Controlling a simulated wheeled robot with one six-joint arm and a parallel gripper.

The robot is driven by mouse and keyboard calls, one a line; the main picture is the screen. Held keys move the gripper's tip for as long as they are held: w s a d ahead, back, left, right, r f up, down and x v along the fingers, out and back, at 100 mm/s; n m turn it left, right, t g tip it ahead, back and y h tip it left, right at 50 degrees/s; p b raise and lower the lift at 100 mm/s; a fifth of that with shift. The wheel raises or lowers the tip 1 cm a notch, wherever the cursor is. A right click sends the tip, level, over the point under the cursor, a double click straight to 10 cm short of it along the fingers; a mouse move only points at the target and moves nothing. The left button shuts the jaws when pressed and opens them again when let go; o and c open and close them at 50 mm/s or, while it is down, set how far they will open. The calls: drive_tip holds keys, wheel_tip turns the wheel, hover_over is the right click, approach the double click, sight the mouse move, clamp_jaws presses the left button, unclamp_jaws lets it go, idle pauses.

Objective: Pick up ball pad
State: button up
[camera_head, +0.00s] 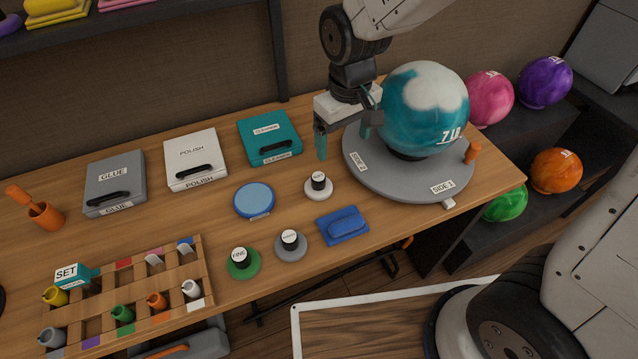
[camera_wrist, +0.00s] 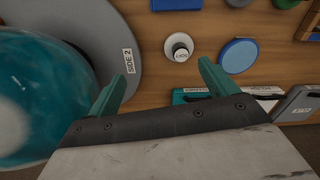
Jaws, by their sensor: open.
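My gripper (camera_head: 344,142) is open and empty above the table, between the teal case and the ball stand; its teal fingers also show in the wrist view (camera_wrist: 162,76). No label reading "ball pad" is legible, so I cannot tell which pad it is. A white round pad with a black knob (camera_head: 319,187) lies below the gripper, and in the wrist view (camera_wrist: 170,54) it sits ahead between the fingers. A grey pad (camera_head: 291,250) and a green pad marked FINE (camera_head: 243,270) have similar knobs. A blue pad with a raised grip (camera_head: 343,225) lies near the front edge.
A teal-and-white ball (camera_head: 425,105) rests on the round grey stand (camera_head: 400,188), close right of my gripper. A blue disc (camera_head: 254,200) and the teal cleaner case (camera_head: 270,136) lie left. A wooden rack (camera_head: 205,262) holds small bottles. Several balls fill the right shelves.

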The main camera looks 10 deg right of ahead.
drive_tip(key=n, duration=0.1)
hover_over(318, 176)
wheel_tip(318, 176, down, 7)
drive_tip(key=shift+a+r, duration=0.1)
drive_tip(key=shift+a, duration=0.05)
drive_tip(key=f, duration=0.7)
drive_tip(key=shift+d+f, duration=0.2)
drive_tip(key=shift+f, duration=0.2)
drive_tip(key=c, duration=1.1)
